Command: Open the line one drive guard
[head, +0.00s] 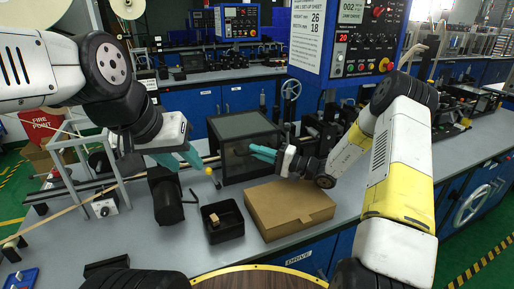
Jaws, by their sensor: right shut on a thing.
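The line one drive guard appears to be the dark, see-through box with a black frame (232,165) on the grey bench, in the middle of the head view. It looks closed. My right gripper (262,153) reaches in from the right, and its teal fingers are shut at the guard's front face. The exact part they hold is too small to make out. My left gripper (193,157) is left of the guard, its teal fingers spread and empty, close to a small yellow knob (208,171).
A brown cardboard box (290,207) and a black bin (222,231) with a small tan block lie in front of the guard. A blue control panel (358,40) rises behind, right of the guard.

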